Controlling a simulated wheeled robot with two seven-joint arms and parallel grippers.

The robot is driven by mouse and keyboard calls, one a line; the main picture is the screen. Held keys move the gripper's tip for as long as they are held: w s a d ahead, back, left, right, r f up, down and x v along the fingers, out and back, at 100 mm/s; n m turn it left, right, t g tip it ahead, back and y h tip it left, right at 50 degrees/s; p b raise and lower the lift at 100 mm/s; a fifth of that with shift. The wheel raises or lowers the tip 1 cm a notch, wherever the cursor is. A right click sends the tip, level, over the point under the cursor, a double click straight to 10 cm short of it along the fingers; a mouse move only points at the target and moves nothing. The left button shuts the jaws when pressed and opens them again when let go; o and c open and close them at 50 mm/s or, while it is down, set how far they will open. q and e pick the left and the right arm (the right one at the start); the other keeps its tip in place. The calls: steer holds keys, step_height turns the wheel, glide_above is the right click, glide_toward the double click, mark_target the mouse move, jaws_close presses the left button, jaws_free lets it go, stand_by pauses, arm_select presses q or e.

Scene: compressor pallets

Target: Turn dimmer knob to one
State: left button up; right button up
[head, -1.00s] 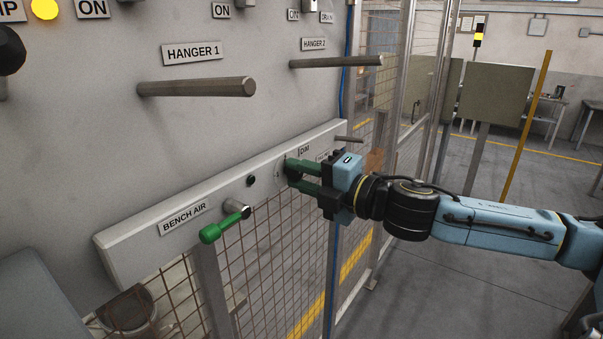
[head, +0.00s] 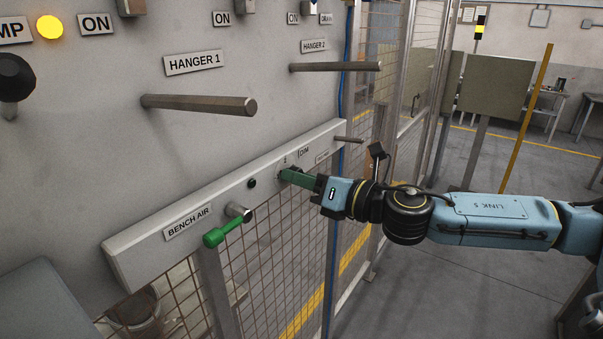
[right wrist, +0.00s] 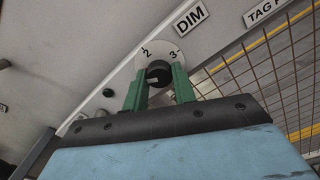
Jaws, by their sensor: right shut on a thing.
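The dimmer knob (right wrist: 158,73) is a small black knob on a pale round dial, with the marks 2 and 3 visible beside it in the right wrist view. The DIM label (head: 304,152) is on the rail just beyond it. My right gripper (head: 283,175) has green fingers at the dial, and they hide the knob in the head view. In the right wrist view my right gripper (right wrist: 159,82) is shut on the knob, one finger on each side. The other marks on the dial are hidden or too small to read. My left gripper is not in view.
A green BENCH AIR lever (head: 226,229) sticks out of the rail (head: 135,251) left of my right gripper. The HANGER 1 rod (head: 200,104) and HANGER 2 rod (head: 335,67) project above. A mesh fence (head: 275,260) stands below. Open floor lies to the right.

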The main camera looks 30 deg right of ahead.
steer(key=shift+n+p, duration=0.65)
steer(key=shift+n, duration=2.15)
steer(key=o, duration=1)
steer(key=shift+d, duration=0.1)
